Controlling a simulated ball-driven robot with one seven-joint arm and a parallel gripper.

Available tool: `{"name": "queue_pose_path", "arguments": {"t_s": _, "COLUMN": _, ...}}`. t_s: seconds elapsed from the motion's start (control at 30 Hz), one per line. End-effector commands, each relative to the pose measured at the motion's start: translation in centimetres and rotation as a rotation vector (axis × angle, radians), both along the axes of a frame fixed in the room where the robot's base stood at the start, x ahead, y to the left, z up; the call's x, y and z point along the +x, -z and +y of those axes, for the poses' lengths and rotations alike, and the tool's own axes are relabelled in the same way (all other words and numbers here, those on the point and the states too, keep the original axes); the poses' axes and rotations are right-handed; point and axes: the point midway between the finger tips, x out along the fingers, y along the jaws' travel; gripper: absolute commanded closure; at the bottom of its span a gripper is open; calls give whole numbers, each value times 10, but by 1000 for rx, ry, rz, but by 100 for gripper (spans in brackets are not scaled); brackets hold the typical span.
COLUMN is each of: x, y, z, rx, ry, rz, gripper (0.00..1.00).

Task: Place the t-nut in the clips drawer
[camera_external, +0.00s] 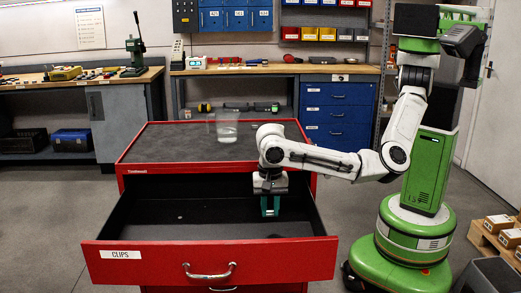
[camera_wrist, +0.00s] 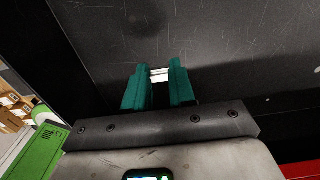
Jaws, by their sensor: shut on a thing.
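The t-nut (camera_wrist: 160,75) is a small shiny silver piece held between the teal fingertips in the wrist view. In the external view it is too small or hidden to make out. My gripper (camera_external: 270,213) is shut on it and points down; it also shows in the wrist view (camera_wrist: 159,72). The clips drawer (camera_external: 160,262) is red with a dark inside, labelled CLIPS, and pulled open. My gripper is over its right part, with the fingertips seemingly below rim level. I cannot tell whether the t-nut touches the drawer floor.
A clear glass container (camera_external: 227,127) stands on the dark top of the red cabinet (camera_external: 165,143). A small pale speck (camera_external: 180,217) shows on the drawer floor. The drawer's left side is otherwise bare. Cardboard boxes (camera_external: 498,222) stand at the far right.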

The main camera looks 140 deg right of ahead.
Motion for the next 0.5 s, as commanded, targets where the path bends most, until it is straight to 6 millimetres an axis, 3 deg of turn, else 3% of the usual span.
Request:
{"name": "queue_pose_path", "arguments": {"t_s": 0.27, "x": 12, "y": 14, "z": -3, "rx": 1, "ry": 1, "rz": -1, "gripper": 100}}
{"name": "queue_pose_path", "arguments": {"t_s": 0.5, "x": 13, "y": 44, "z": -3, "rx": 1, "ry": 0, "rz": 1, "gripper": 100}}
